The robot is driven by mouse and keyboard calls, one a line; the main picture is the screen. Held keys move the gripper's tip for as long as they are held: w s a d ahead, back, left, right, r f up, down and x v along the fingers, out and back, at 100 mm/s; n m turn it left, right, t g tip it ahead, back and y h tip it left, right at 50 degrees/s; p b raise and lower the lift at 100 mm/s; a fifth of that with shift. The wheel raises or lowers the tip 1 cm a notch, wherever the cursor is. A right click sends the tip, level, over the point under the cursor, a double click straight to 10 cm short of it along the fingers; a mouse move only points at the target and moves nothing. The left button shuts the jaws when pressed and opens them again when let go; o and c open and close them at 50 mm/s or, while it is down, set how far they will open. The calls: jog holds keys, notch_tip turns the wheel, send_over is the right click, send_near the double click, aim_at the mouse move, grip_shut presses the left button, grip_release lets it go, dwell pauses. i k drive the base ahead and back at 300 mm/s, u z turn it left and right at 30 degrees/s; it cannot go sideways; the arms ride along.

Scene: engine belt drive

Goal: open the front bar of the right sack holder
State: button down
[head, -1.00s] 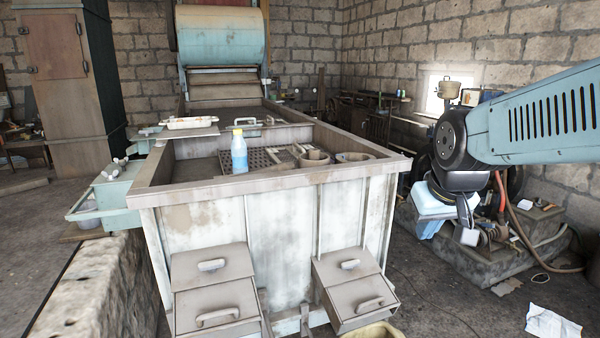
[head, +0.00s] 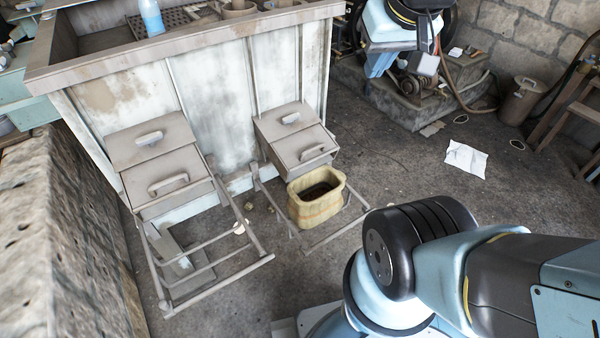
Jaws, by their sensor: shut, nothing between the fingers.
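The right sack holder is a grey metal frame low at the front of the machine, below the right chute (head: 292,140). Its front bar (head: 338,233) runs across the outer end, in front of a tan open-topped sack (head: 317,208). Whether the bar is latched is too small to tell. My gripper (head: 426,65) hangs at the top right of the head view, high and well away from the holder. Its fingers look shut and empty; they are small and partly dark.
The left sack holder (head: 215,277) is an empty frame beside it, below the left chute (head: 160,165). My own arm links fill the lower right. A stone wall (head: 75,240) borders the left. Open floor with a paper sheet (head: 466,158) lies to the right.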

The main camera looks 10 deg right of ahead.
aim_at(309, 250)
jog(key=z, duration=1.2)
jog(key=k, duration=0.55)
jog(key=u, duration=1.2)
